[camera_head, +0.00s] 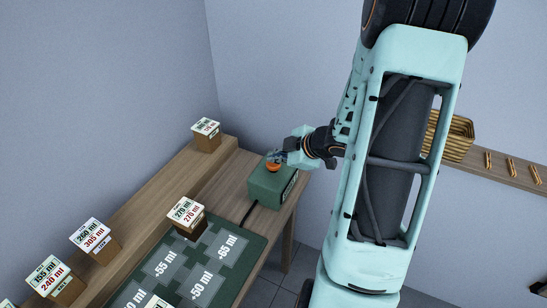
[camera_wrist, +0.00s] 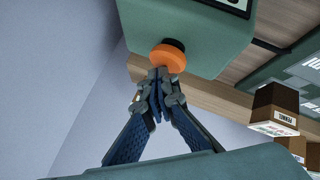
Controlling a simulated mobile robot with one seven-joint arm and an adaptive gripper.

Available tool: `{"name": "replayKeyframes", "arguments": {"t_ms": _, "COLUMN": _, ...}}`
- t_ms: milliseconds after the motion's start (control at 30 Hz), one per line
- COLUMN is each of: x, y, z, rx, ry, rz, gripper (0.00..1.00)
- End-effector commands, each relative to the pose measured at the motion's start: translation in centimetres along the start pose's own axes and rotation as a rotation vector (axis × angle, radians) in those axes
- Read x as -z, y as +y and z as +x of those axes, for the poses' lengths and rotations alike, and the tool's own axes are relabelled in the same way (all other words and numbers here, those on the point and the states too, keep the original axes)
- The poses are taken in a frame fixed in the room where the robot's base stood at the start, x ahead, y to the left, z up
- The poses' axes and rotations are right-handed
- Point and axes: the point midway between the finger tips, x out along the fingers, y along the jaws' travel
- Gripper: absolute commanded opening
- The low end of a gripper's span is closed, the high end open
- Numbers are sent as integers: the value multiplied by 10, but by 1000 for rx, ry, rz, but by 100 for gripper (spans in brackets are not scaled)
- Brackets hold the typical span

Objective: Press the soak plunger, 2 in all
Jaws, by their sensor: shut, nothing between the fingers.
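The soak plunger is an orange round button (camera_head: 273,167) on top of a green box (camera_head: 268,188) at the right end of the table. The orange button also shows in the wrist view (camera_wrist: 167,57), with the green box (camera_wrist: 200,30) behind it. My gripper (camera_head: 279,157) is shut and empty, with its fingertips right at the button. In the wrist view the closed fingertips (camera_wrist: 160,76) meet the near edge of the button. I cannot tell whether they touch it or whether the button is pushed down.
A green mat (camera_head: 215,250) with printed ml amounts lies left of the box. A labelled block (camera_head: 187,217) stands at its edge. Several more labelled blocks line the raised wooden shelf (camera_head: 150,205). A wicker basket (camera_head: 452,137) sits on a wall shelf at right.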

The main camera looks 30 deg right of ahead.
Motion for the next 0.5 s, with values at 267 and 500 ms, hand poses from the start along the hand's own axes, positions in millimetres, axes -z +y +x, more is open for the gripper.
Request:
{"name": "replayKeyframes", "arguments": {"t_ms": 267, "x": 8, "y": 8, "z": -12, "rx": 1, "ry": -2, "rz": 2, "gripper": 0}}
{"name": "replayKeyframes", "arguments": {"t_ms": 500, "x": 14, "y": 15, "z": -21, "rx": 1, "ry": -1, "rz": 2, "gripper": 0}}
